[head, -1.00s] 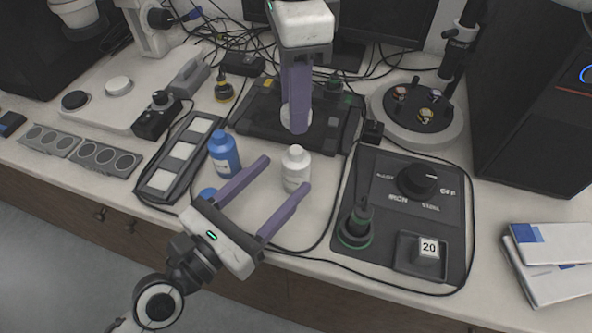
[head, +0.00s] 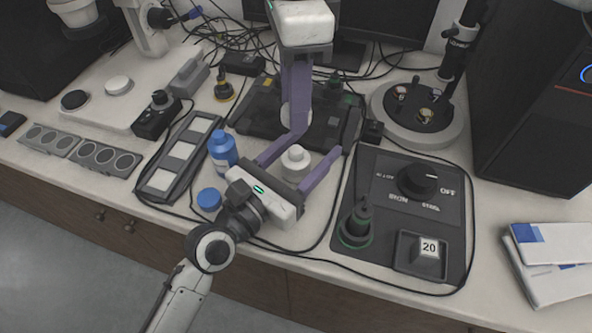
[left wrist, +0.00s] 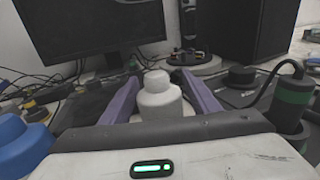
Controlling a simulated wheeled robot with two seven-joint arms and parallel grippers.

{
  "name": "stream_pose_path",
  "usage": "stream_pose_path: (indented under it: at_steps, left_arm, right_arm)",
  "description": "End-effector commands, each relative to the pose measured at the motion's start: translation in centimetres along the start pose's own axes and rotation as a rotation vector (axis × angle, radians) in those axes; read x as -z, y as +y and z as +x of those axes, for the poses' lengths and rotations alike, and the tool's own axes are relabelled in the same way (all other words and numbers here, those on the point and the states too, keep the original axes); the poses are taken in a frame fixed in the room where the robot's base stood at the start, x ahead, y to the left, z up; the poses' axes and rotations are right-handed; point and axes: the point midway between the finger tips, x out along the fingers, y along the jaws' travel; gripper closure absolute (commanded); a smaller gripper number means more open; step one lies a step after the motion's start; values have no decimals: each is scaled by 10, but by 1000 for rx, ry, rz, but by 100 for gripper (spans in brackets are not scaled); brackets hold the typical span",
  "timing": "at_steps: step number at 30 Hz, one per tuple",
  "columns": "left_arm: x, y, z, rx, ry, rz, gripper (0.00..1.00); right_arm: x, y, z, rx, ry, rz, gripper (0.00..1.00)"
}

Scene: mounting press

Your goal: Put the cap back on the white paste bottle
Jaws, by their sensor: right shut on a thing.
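The white paste bottle (head: 295,158) stands upright on the bench; its narrower white top also shows in the left wrist view (left wrist: 158,98). My left gripper (head: 320,142) is open, with one purple finger on each side of the bottle. A gap shows beside the bottle in the left wrist view, where the fingers (left wrist: 157,78) flank it. My right gripper (head: 297,126) points down behind the bottle, shut on a round white piece (head: 286,113), which looks like the cap. The fingers partly hide this piece, and the left finger overlaps the right gripper's tip in the head view.
A blue bottle (head: 222,150) stands left of the white one. A blue round lid (head: 209,199) lies beside my left wrist. A dark control box (head: 405,215) with a knob is on the right, a slotted tray (head: 180,155) on the left. Cables run across the bench.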

Motion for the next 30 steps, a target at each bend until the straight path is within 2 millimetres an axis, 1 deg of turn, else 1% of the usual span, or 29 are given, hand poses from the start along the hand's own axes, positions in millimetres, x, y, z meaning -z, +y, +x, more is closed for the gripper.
stream_pose_path:
  at_steps: [1, 8, 9, 14, 17, 21, 24, 30]
  left_arm:
    - [0, 0, 0, 0, 0, 0, 54]
    - [0, 0, 0, -1, 0, 0, 93]
    - [0, 0, 0, -1, 0, 0, 100]
    - [0, 0, 0, -1, 0, 1, 100]
    - [0, 0, 0, -1, 0, 1, 100]
    - [0, 0, 0, -1, 0, 1, 100]
    - [0, 0, 0, -1, 0, 1, 100]
    - [0, 0, 0, -1, 0, 1, 100]
  right_arm:
    - [0, 0, 0, 0, 0, 0, 88]
    - [0, 0, 0, 0, 0, 0, 88]
    - [0, 0, 0, 0, 0, 0, 88]
    - [0, 0, 4, -1, 0, 0, 88]
    - [0, 1, 17, -4, 1, 0, 88]
    - [0, 1, 38, -4, 2, 0, 88]
    - [-1, 0, 49, -2, 1, 0, 88]
    - [-1, 0, 50, 0, 1, 1, 88]
